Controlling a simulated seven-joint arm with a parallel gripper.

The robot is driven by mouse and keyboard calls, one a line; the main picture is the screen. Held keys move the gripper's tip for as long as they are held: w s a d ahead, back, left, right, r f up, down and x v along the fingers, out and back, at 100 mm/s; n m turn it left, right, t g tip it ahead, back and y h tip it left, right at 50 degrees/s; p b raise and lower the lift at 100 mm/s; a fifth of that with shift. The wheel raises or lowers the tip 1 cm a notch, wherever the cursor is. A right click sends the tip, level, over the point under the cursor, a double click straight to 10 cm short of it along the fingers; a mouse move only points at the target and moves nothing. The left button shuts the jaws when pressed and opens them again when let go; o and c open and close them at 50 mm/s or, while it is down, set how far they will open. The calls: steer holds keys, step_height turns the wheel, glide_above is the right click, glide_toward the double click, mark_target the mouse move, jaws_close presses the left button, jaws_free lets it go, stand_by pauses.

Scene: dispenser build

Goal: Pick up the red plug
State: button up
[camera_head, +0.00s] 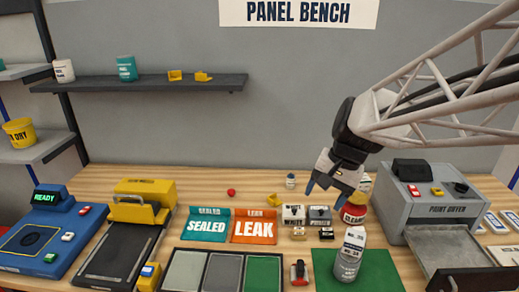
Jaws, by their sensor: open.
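A small round red piece (231,192), which looks like the red plug, lies on the wooden bench behind the SEALED and LEAK mats. It is too small to make out its shape. My gripper (326,193) is open and points down over the right middle of the bench, with nothing visible between its fingers. It is well to the right of the red piece and apart from it.
A teal SEALED mat (206,227) and orange LEAK mat (254,229) lie in front of the red piece. A grey bottle (349,256) stands on a green mat (385,275). A small white jar (291,181) stands behind. The POINT DRYER (437,206) is right. Bare wood surrounds the red piece.

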steer(key=w+a+f+m+g+y, duration=0.1)
steer(key=w+a+f+m+y, duration=0.2)
steer(key=w, duration=0.5)
steer(key=w+a+f+m+g, duration=0.1)
steer(key=w+a+f, duration=0.25)
steer(key=w, duration=0.45)
steer(key=w+a+f+m+g+y, duration=0.1)
steer(key=w+a+f+m+y, duration=0.15)
steer(key=w+a, duration=0.45)
steer(key=m+y, duration=0.4)
steer(key=m, duration=0.1)
glide_toward(233, 190)
steer(key=shift+s+a+f, duration=0.1)
steer(key=shift+s+a, duration=0.3)
steer(key=shift+a, duration=0.35)
steer(key=shift+w+a+f+g, duration=0.2)
steer(key=shift+w+f+g, duration=0.1)
steer(key=shift+f, duration=0.1)
steer(key=shift+s, duration=0.1)
steer(key=shift+x, duration=1.2)
steer(key=shift+a, duration=0.1)
